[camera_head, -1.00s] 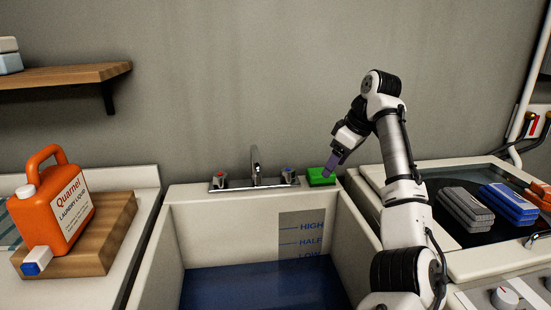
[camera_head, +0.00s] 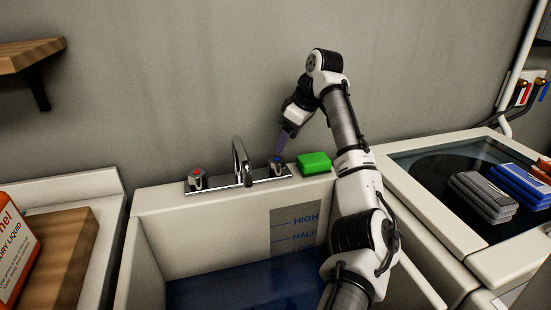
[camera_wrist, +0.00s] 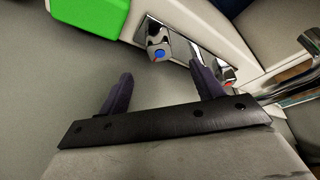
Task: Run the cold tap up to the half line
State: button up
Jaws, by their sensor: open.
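The cold tap (camera_head: 277,164), a chrome knob with a blue cap, is at the right end of the chrome tap plate behind the sink. My gripper (camera_head: 284,150) is open just above it, pointing down. In the wrist view the blue-capped knob (camera_wrist: 158,52) lies ahead of the gap between my open fingers (camera_wrist: 161,72). The hot tap (camera_head: 196,180) has a red cap. The spout (camera_head: 241,160) shows no clear stream. The level plate (camera_head: 294,228) reads HIGH, HALF (camera_head: 304,235) and LOW. Dark blue water (camera_head: 240,285) stands below HALF, near LOW.
A green block (camera_head: 314,163) sits on the sink's back rim right of the cold tap. The right-hand machine top (camera_head: 428,196) holds grey and blue stacks. An orange laundry bottle (camera_head: 14,250) stands on a wooden board at left.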

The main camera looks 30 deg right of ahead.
aim_at(276, 159)
jog(key=p+x, duration=0.1)
jog(key=x, duration=0.8)
jog(key=shift+w+a+f, duration=0.1)
jog(key=shift+w, duration=0.05)
jog(key=c, duration=1)
